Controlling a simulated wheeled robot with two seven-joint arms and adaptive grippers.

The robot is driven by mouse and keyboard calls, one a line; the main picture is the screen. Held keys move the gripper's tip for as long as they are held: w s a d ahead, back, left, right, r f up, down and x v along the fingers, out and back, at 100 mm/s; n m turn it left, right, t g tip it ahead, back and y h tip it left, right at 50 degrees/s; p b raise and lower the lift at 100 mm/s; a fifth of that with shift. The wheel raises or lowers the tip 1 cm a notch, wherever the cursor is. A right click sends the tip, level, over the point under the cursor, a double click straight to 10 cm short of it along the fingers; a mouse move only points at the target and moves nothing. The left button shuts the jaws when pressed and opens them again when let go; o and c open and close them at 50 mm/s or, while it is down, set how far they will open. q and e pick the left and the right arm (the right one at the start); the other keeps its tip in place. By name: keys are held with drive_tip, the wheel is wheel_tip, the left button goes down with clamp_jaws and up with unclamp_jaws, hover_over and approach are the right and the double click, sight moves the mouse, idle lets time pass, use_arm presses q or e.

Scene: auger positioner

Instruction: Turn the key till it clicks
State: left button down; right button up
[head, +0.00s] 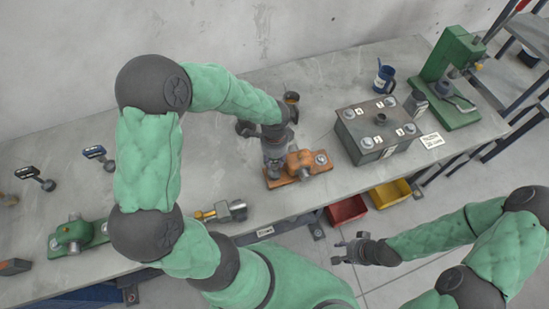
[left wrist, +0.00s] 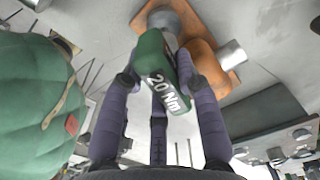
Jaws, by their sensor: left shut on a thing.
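A key with a green block head marked "20 Nm" (left wrist: 166,82) shows in the left wrist view, standing over an orange fixture (left wrist: 212,66). My left gripper (left wrist: 165,90) is shut on this green head, its purple fingers around it. In the head view the orange fixture (head: 300,165) sits on the bench, and my left gripper (head: 275,155) points down at its left end; the key is mostly hidden there. Whether the key's lower end is seated cannot be told. My right gripper (head: 352,251) looks open and empty, in front of the bench.
A green fixture (head: 72,236) and a metal-and-brass part (head: 222,211) lie nearer. A grey box with numbered knobs (head: 376,132), a blue mug (head: 385,79) and a green press (head: 448,70) stand right.

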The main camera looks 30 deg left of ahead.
use_arm(q)
drive_tip(key=shift+a+m+p, duration=0.1)
drive_tip(key=shift+m+p, duration=0.65)
drive_tip(key=shift+m, duration=0.35)
drive_tip(key=shift+r+m+p, duration=0.1)
drive_tip(key=shift+m+p, duration=0.4)
drive_tip(key=shift+m, duration=0.6)
drive_tip(key=shift+p, duration=0.3)
